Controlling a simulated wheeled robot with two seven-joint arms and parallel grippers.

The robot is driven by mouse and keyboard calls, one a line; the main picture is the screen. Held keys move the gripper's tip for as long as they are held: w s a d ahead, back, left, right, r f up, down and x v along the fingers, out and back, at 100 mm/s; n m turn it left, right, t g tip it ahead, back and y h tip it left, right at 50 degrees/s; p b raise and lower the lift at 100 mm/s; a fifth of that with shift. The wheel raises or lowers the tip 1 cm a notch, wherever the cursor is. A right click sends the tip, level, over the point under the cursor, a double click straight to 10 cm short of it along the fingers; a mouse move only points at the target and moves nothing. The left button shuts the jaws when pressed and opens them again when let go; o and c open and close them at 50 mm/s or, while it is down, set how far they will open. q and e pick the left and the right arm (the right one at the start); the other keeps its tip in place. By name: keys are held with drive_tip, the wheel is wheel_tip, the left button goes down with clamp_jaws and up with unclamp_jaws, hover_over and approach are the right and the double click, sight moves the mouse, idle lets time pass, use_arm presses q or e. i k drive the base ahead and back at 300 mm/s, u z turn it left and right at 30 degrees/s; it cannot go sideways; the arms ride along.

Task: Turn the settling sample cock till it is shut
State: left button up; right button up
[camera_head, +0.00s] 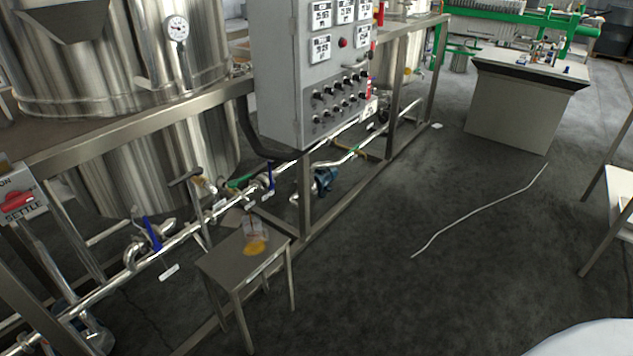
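A small cock with a dark bar handle (185,177) and a brass-coloured body sits above the pipe, left of the middle. It is the likeliest sample cock, but I cannot read a tag naming it. Its handle lies slanted across the picture; I cannot tell whether it is open or shut. Below and right of it, a clear vessel with amber contents (254,243) stands on a small metal stand (237,270). I cannot make out any stream. Neither gripper is in view.
Blue-handled valves (152,233) and a green handle (241,182) sit along the pipework. A control cabinet (300,75) hangs on the steel frame (120,128) before the tanks.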

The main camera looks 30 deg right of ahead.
sight(243, 178)
drive_tip(key=z, duration=0.85)
drive_tip(key=i, duration=1.5)
drive_tip(key=u, duration=0.45)
drive_tip(key=k, duration=0.45)
drive_tip(key=u, duration=0.5)
drive_tip(key=i, duration=0.5)
drive_tip(key=z, duration=0.1)
